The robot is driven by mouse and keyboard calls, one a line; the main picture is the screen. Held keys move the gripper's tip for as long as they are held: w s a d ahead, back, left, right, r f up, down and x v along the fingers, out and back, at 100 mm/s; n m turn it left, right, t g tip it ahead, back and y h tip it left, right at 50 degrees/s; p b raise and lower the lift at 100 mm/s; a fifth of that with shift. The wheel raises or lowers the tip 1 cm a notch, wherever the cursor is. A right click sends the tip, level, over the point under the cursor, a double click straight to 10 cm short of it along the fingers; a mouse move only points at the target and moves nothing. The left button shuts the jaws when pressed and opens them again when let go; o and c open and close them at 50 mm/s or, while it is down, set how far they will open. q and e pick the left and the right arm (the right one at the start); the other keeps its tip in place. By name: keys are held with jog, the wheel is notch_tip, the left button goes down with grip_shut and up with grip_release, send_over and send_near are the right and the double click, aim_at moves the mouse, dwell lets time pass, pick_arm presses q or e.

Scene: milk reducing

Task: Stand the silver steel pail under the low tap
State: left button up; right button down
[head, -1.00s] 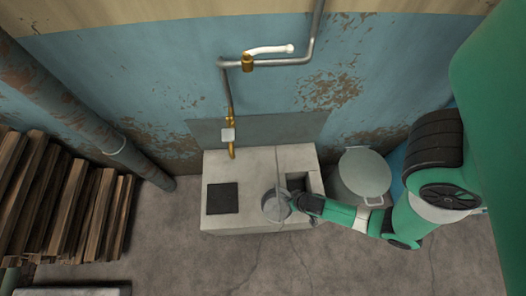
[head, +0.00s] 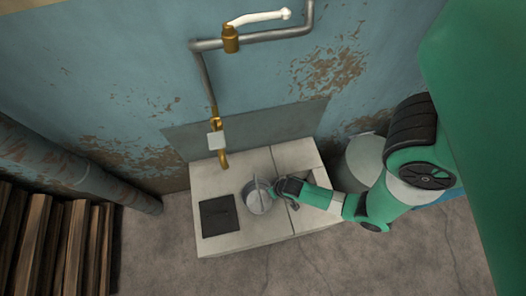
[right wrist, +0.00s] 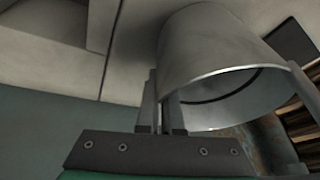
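The silver steel pail (head: 258,199) is over the pale concrete block, to the right of the dark square plate (head: 218,215). The low tap (head: 223,158) is brass, with a pale box-like piece on it, and hangs behind and left of the pail. My right gripper (head: 281,188) is at the pail's right side. In the right wrist view the narrow fingers (right wrist: 161,105) are closed together against the side of the pail (right wrist: 215,60). Whether the pail's base touches the block cannot be told. My left gripper is out of view.
The concrete block (head: 250,236) has a recess at its right, partly behind my arm. A lidded grey bin (head: 362,160) stands right of it. A higher brass tap (head: 231,40) is on the wall pipe. Stacked wood (head: 50,240) is at the left.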

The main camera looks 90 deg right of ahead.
jog(key=shift+s+a+f, duration=0.25)
jog(key=shift+f, duration=0.1)
jog(key=shift+w+d+f, duration=0.1)
jog(key=shift+d+f, duration=0.05)
jog(key=shift+f, duration=0.05)
jog(key=c, duration=1.1)
grip_release()
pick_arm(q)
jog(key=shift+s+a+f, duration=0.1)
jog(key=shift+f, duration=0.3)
pick_arm(e)
jog(key=shift+r, duration=0.25)
pick_arm(q)
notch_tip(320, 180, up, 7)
jog(key=p, duration=0.7)
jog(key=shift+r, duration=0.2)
pick_arm(e)
jog(key=v, duration=1.2)
